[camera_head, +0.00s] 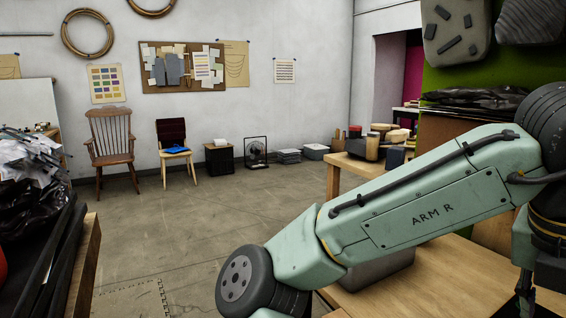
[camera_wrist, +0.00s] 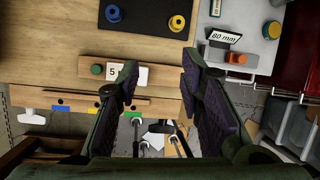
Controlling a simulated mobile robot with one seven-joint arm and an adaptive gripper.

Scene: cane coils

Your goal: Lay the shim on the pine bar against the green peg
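In the wrist view the green peg (camera_wrist: 97,69) stands near the left end of a pale wooden bar (camera_wrist: 152,77), which looks like the pine bar. A white card marked 5 (camera_wrist: 111,72) is right beside the peg. My gripper (camera_wrist: 160,60) is open, its two dark fingers wide apart over the bar with nothing visible between them. The left finger covers part of the card and bar. I cannot pick out the shim for certain. The head view shows neither the bar nor my gripper.
An orange piece (camera_wrist: 236,57) sits by an 80 mm sign (camera_wrist: 225,37) at right. A rail with coloured labels (camera_wrist: 62,104) and hanging tools lies along the near edge.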

